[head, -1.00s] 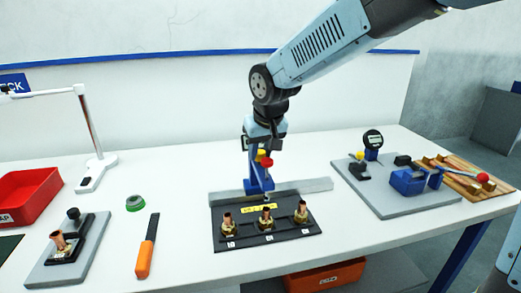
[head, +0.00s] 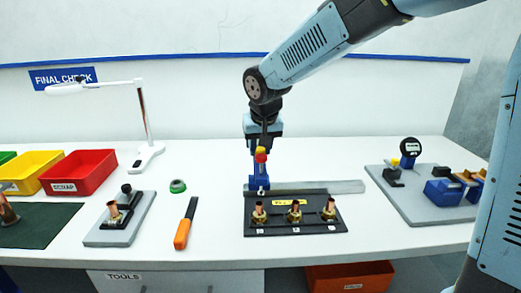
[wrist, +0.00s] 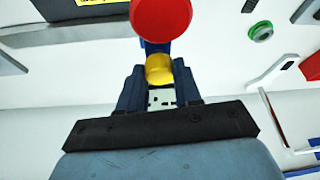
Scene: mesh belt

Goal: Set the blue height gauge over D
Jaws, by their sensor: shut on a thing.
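The blue height gauge (head: 258,184), with a red ball and a yellow knob, is upright in my gripper (head: 262,152). A black plate (head: 315,198) with a yellow label holds three brass-and-copper fittings: left (head: 259,214), middle (head: 295,212) and right (head: 329,209). White tags sit before them, too small to read, so I cannot tell which is D. The gauge is behind the left fitting. Whether its foot touches the table is unclear.
A grey bar (head: 330,187) lies behind the plate. Left are an orange-handled tool (head: 185,225), a green ring (head: 178,186), a grey fixture (head: 110,232), a lamp (head: 148,150) and a red bin (head: 80,170). A grey board (head: 415,210) with a dial gauge stands right.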

